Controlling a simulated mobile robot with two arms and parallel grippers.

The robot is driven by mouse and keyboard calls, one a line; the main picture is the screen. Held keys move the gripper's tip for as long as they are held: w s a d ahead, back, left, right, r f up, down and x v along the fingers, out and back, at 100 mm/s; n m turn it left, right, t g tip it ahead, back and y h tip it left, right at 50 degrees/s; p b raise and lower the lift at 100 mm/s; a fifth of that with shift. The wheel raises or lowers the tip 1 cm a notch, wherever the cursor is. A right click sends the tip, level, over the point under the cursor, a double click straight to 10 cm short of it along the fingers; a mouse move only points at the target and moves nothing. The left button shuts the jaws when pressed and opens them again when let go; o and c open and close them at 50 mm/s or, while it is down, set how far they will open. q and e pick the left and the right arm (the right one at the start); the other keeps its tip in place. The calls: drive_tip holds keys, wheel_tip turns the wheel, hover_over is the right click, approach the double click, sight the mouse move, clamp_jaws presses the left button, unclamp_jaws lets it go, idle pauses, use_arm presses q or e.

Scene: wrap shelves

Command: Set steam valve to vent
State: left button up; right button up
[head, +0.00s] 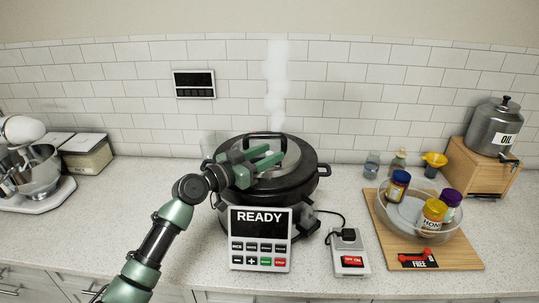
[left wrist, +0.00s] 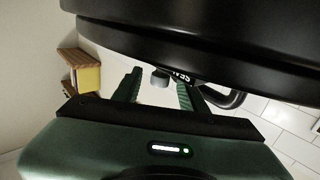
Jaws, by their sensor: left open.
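The black cooker (head: 308,182) stands on the counter with its lid on and a front panel (head: 259,238) reading READY. White steam (head: 277,85) rises from behind the lid handle. My left gripper (head: 270,156) is over the lid, with its two green fingers apart. In the left wrist view, the gripper's fingers (left wrist: 159,90) stand on either side of a small grey knob, which may be the steam valve (left wrist: 160,77). Partly hidden white lettering (left wrist: 181,77) shows beside it. I cannot tell whether a finger touches the knob. The valve's setting is not readable. My right gripper is out of view.
A power switch box (head: 349,252) is right of the cooker. A wooden board (head: 452,252) bears a clear bowl (head: 388,222) of jars. An OIL canister (head: 494,128) stands on a wooden box at the far right. A mixer (head: 35,175) is at left.

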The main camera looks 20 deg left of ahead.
use_arm(q)
drive_tip(key=b+v, duration=0.2)
drive_tip(key=v, duration=0.4)
drive_tip(key=shift+s+a+f+b, duration=0.1)
drive_tip(key=shift+s+f+b, duration=0.1)
drive_tip(key=shift+s+b, duration=0.15)
drive_tip(key=shift+s+a+r, duration=0.1)
drive_tip(key=shift+s+r, duration=0.05)
drive_tip(key=shift+s, duration=0.1)
